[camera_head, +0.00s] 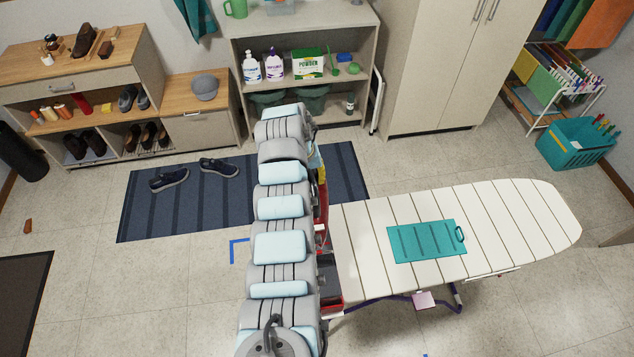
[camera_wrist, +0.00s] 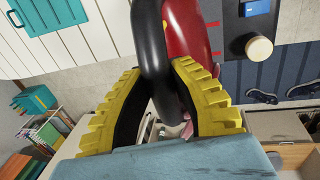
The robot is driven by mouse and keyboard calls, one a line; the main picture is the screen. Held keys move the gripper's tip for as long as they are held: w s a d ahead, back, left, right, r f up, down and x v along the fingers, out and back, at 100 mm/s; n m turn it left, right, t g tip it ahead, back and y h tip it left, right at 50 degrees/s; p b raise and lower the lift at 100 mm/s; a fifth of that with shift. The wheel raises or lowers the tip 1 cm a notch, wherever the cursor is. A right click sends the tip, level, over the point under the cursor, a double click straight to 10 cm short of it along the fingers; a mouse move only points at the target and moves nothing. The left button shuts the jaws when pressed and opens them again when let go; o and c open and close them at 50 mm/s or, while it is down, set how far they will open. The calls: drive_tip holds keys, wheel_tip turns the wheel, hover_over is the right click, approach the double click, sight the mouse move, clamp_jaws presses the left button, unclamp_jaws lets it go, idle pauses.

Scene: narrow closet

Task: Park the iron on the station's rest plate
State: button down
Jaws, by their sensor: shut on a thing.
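In the wrist view my gripper (camera_wrist: 156,68) has its two yellow ribbed fingers on either side of the black handle (camera_wrist: 151,35) of the red iron (camera_wrist: 188,28). The fingers are shut on that handle. A dark grey panel with a cream knob (camera_wrist: 259,48), seemingly the station, lies to the right of the iron. In the head view the station (camera_head: 330,282), dark grey with red parts, shows at the left end of the ironing board, partly hidden by my arm. My arm also hides most of the gripper and iron there. I cannot make out the rest plate clearly.
The white slatted ironing board (camera_head: 520,215) extends right, with a teal mat (camera_head: 428,240) lying on it. A dark striped rug (camera_head: 215,205) with shoes lies on the floor left of my arm. Shelves (camera_head: 300,85) and a cabinet (camera_head: 432,65) stand behind.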

drive_tip(key=shift+w+a+f+b, duration=0.3)
drive_tip(key=shift+f+b, duration=0.2)
drive_tip(key=shift+b, duration=0.05)
drive_tip(key=shift+w+a+f+b, duration=0.25)
drive_tip(key=shift+f+b, duration=0.2)
drive_tip(key=shift+b, duration=0.1)
drive_tip(key=w+f+b, duration=0.1)
drive_tip(key=b, duration=0.1)
drive_tip(key=shift+a+b, duration=0.35)
drive_tip(key=shift+a, duration=0.05)
drive_tip(key=shift+w+a+f+b, duration=0.15)
drive_tip(key=shift+f+b, duration=0.2)
drive_tip(key=shift+b, duration=0.45)
wheel_tip(320, 180, down, 3)
drive_tip(key=shift+b, duration=1.05)
drive_tip(key=shift+r, duration=0.1)
